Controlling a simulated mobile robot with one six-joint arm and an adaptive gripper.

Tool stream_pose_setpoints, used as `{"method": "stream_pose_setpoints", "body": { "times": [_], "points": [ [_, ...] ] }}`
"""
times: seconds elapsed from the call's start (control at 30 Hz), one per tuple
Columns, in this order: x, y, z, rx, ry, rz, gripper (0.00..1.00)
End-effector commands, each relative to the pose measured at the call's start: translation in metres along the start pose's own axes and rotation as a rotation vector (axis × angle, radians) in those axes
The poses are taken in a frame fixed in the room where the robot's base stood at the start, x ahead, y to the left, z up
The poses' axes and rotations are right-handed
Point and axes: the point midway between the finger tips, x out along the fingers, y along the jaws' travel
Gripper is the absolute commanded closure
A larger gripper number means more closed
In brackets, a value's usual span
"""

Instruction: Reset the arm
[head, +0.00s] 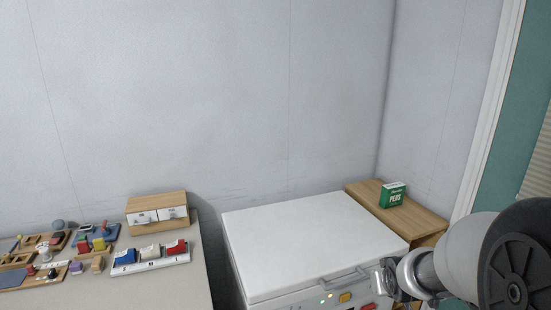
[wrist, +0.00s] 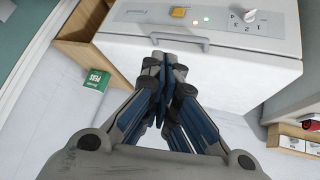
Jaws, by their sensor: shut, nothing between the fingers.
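My gripper (wrist: 164,62) shows in the wrist view with its fingertips together and nothing between them. I cannot tell whether the fingertips touch the handle. In the head view my arm comes in from the lower right, and part of the gripper (head: 385,279) shows by the front right corner of the white appliance (head: 300,235). The appliance's lid looks closed.
A green peas box (head: 393,194) stands on a wooden cabinet (head: 425,219) right of the appliance. A wall (head: 220,90) stands behind.

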Motion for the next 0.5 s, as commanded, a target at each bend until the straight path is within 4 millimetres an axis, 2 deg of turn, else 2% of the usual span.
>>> {"method": "stream_pose_setpoints", "body": {
  "times": [0.03,0.17,0.23,0.4,0.5],
  "points": [
    [-0.030,-0.007,-0.002,0.003,-0.011,-0.001,1.00],
    [-0.094,-0.024,0.014,0.018,-0.070,-0.013,1.00],
    [-0.127,-0.034,0.028,0.026,-0.103,-0.025,1.00],
    [-0.201,-0.059,0.074,0.041,-0.181,-0.070,1.00],
    [-0.235,-0.071,0.105,0.045,-0.223,-0.101,1.00]
  ]
}}
